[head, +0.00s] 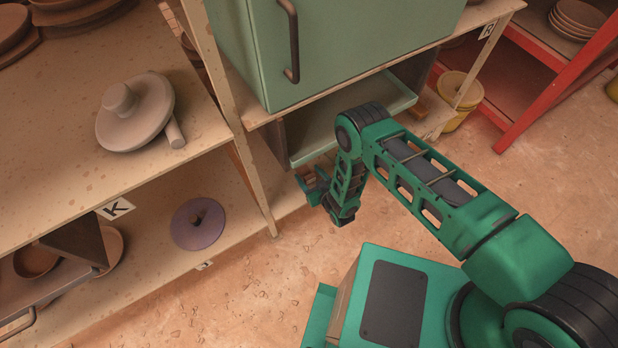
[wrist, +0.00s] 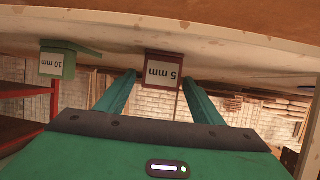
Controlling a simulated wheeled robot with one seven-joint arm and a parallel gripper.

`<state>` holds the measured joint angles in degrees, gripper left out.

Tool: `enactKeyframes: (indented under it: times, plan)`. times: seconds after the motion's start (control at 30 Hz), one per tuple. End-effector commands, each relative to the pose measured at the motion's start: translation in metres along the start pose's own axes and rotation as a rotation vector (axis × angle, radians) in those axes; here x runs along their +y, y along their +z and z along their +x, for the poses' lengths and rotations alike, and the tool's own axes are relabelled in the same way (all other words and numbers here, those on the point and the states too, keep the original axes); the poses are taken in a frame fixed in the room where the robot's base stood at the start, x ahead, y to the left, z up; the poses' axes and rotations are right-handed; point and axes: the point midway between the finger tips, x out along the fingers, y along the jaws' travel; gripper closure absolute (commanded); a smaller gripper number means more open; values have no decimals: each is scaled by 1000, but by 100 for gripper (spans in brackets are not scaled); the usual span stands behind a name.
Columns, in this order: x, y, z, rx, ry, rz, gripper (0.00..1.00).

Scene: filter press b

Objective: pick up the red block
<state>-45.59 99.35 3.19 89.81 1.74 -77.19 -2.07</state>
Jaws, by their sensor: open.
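The red block (wrist: 165,55) is dark red with a white "5 mm" label. It shows in the wrist view, which is upside down, so the block appears to hang from the pale shelf board (wrist: 230,62). My gripper (wrist: 159,78) is open, with one green finger on each side of the block in the picture. I cannot tell whether the fingertips reach around it or stop short of it. In the head view my gripper (head: 312,186) is low by the shelf under the green cabinet (head: 330,45). The block is not visible there.
A green block (wrist: 57,63) labelled "10 mm" stands to the left of the red block in the wrist view. A pale tray or drawer (head: 345,125) sits below the cabinet. A shelf post (head: 250,175) stands left of my gripper. Floor (head: 250,300) is clear in front.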

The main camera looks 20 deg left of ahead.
Motion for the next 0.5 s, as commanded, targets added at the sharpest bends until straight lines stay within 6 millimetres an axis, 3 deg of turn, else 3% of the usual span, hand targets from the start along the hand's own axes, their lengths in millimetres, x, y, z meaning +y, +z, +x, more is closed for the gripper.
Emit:
enactKeyframes:
  times: [0.13,0.3,0.5]
  plan:
    - [0,0,0,0,0,0,41]
    - [0,0,0,0,0,0,82]
    - [0,0,0,1,1,0,84]
